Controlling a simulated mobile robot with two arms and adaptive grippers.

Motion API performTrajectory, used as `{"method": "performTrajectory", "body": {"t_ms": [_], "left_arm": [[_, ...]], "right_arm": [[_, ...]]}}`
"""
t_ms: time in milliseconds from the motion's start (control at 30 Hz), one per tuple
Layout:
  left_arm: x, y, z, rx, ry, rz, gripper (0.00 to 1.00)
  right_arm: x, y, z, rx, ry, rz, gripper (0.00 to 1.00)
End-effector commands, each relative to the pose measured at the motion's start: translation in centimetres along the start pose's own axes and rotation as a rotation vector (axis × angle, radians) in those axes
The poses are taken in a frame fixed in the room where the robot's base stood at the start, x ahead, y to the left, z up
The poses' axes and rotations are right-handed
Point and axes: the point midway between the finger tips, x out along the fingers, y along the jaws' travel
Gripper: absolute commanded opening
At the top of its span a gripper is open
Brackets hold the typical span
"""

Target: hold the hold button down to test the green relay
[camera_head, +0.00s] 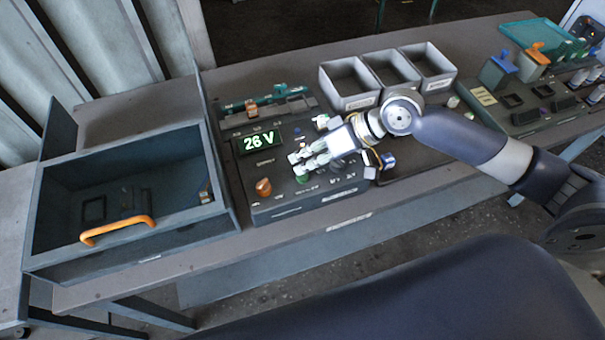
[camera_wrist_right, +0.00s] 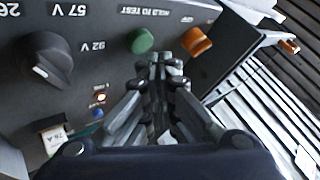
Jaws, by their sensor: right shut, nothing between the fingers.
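The green hold button (camera_wrist_right: 141,40) sits on the dark test panel (camera_wrist_right: 120,70), beside the words HOLD TO TEST, upside down in the wrist view. In the head view the button (camera_head: 302,175) shows just below my right gripper's fingertips. My right gripper (camera_head: 297,158) is shut and empty over the panel. In the wrist view its fingertips (camera_wrist_right: 168,64) are close to the button, between it and the orange knob (camera_wrist_right: 196,40); I see no clear contact. The display (camera_head: 261,141) reads 26 V. I cannot pick out the green relay with certainty. My left gripper is not in view.
An open bin with an orange handle (camera_head: 117,229) stands left. Three grey trays (camera_head: 350,102) stand behind. Another panel with blue and orange parts (camera_head: 533,58) is at right.

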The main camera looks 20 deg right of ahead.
Motion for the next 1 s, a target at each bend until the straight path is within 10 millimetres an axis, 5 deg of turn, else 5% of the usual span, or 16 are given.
{"method": "performTrajectory", "body": {"t_ms": [1000], "left_arm": [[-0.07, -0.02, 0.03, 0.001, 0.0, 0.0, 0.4]], "right_arm": [[0.89, 0.64, 0.65, 0.0, 0.0, 0.0, 0.0]]}}
